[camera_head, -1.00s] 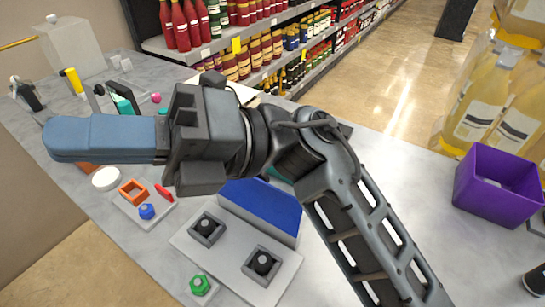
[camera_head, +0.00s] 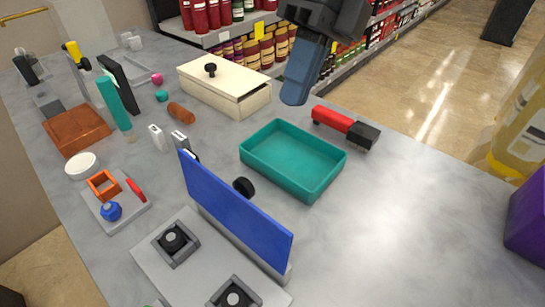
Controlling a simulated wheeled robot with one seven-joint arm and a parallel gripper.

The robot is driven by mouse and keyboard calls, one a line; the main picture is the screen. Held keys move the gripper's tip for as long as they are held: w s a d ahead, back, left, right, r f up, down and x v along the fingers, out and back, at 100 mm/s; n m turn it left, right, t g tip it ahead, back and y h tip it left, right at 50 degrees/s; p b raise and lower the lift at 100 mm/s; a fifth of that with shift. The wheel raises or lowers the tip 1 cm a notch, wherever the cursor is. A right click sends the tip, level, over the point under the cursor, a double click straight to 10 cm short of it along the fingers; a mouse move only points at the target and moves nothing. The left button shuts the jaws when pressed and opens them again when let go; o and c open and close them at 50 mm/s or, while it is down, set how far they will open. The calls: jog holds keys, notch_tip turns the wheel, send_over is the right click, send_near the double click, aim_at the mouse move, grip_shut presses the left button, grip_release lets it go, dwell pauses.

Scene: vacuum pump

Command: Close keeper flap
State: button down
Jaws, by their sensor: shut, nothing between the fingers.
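My gripper (camera_head: 294,93) hangs at the top middle with its blue fingers together, pointing down and empty, near the cream box and the teal tray. A small grey plate (camera_head: 117,212) at the left carries an orange square frame (camera_head: 103,185), a narrow red piece (camera_head: 136,190) and a blue knob (camera_head: 111,211). The red piece lies beside the frame, not over its opening. A tall blue panel (camera_head: 235,208) stands upright at the edge of a larger grey plate (camera_head: 200,262) with dark round parts in square sockets. I cannot tell for sure which part is the keeper flap.
A cream box (camera_head: 224,89) with a black knob, a teal tray (camera_head: 293,159) and a red-handled brush (camera_head: 346,128) lie on the table. An orange-brown tray (camera_head: 77,130) and upright tools crowd the left. A purple bin (camera_head: 528,222) is at the right edge. The right front is clear.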

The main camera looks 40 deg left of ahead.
aim_at(238, 203)
jog(key=s+f+p, duration=0.1)
jog(key=s+f, duration=0.6)
jog(key=f, duration=0.1)
jog(key=shift+a, duration=0.15)
dwell(0.3)
jog(key=shift+s+t, duration=0.2)
jog(key=shift+t, duration=0.1)
jog(key=shift+s+a+r+t, duration=0.1)
jog(key=shift+s+t, duration=0.05)
jog(key=shift+t, duration=0.15)
